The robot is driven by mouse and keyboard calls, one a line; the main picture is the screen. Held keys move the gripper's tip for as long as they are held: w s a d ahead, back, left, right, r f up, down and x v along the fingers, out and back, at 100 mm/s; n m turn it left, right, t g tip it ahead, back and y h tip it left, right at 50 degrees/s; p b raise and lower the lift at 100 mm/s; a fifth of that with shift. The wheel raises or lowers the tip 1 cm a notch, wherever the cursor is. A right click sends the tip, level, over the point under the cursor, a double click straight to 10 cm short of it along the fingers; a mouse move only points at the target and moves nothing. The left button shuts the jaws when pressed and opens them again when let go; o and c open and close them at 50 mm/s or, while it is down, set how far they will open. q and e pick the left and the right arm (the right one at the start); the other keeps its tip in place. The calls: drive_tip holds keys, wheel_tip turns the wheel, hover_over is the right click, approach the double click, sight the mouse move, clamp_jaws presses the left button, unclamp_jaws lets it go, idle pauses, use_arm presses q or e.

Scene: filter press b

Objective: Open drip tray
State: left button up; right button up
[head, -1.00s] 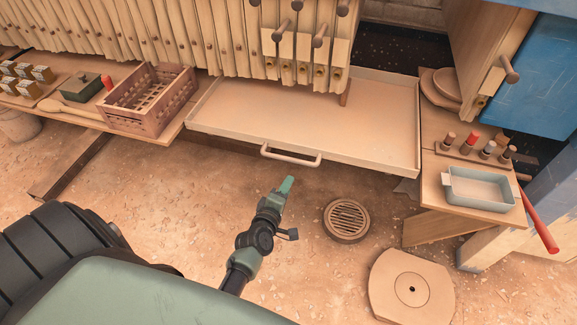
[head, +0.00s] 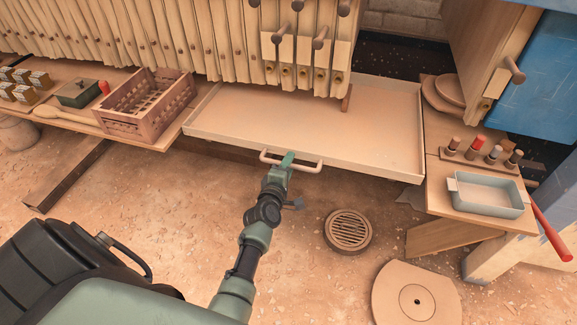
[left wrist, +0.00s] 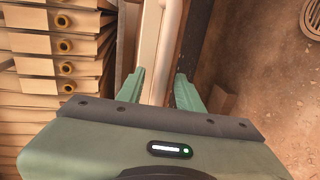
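The drip tray (head: 376,130) is a shallow, wide, cream-coloured tray under the row of press plates. Its floor looks bare where it shows in front of the plates. A pale bar handle (head: 310,166) is fixed to its front wall. My left gripper (head: 286,160) is at the middle of this handle. In the left wrist view the two green fingers (left wrist: 160,78) are spread apart, with the handle (left wrist: 172,30) running into the gap between them. I cannot tell whether either finger touches it. My right gripper is not in view.
A slatted crate (head: 135,128) stands on the bench left of the tray. A round drain grate (head: 348,230) and a flat disc (head: 415,300) lie on the floor.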

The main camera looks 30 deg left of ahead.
use_arm(q)
clamp_jaws()
drive_tip(key=shift+f, duration=0.1)
idle(1.2)
